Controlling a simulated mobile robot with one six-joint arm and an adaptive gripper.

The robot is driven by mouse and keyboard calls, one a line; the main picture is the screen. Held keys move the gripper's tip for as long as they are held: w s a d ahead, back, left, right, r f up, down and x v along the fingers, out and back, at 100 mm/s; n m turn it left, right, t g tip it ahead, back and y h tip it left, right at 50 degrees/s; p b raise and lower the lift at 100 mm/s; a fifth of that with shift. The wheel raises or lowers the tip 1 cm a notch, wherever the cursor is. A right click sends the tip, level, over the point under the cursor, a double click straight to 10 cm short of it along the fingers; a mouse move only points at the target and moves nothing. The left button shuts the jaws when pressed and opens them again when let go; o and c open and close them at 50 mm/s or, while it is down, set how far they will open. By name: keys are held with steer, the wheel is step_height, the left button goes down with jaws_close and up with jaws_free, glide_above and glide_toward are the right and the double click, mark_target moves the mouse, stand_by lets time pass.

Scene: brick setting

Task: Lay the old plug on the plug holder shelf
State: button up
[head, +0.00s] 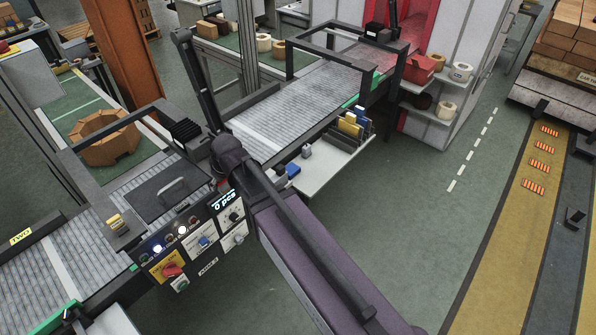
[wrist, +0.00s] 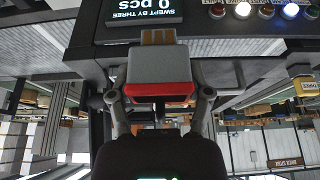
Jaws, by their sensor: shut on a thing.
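In the wrist view, which is upside down, my gripper (wrist: 160,98) is shut on the old plug (wrist: 160,72). The plug is a grey block with a red band between the fingers and copper-coloured contacts pointing away from me, towards the control panel (wrist: 235,28). I cannot tell whether the contacts touch the panel. In the head view my arm hides the gripper and plug. A white shelf (head: 322,180) juts from the conveyor's side, right of the panel; it seems to be the plug holder shelf. A blue-and-grey piece (head: 293,170) and a small grey block (head: 307,151) stand on it.
The control panel (head: 191,244) has lamps, a display reading 0 pcs, a red switch and knobs. Yellow and blue upright pieces (head: 352,123) stand at the shelf's far end. A conveyor (head: 290,105) with a dark frame runs behind. The green floor to the right is clear.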

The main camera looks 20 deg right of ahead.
step_height(320, 180, down, 16)
steer(key=b, duration=1.5)
steer(key=shift+f+b, duration=0.25)
steer(key=shift+b, duration=0.1)
steer(key=shift+a, duration=0.1)
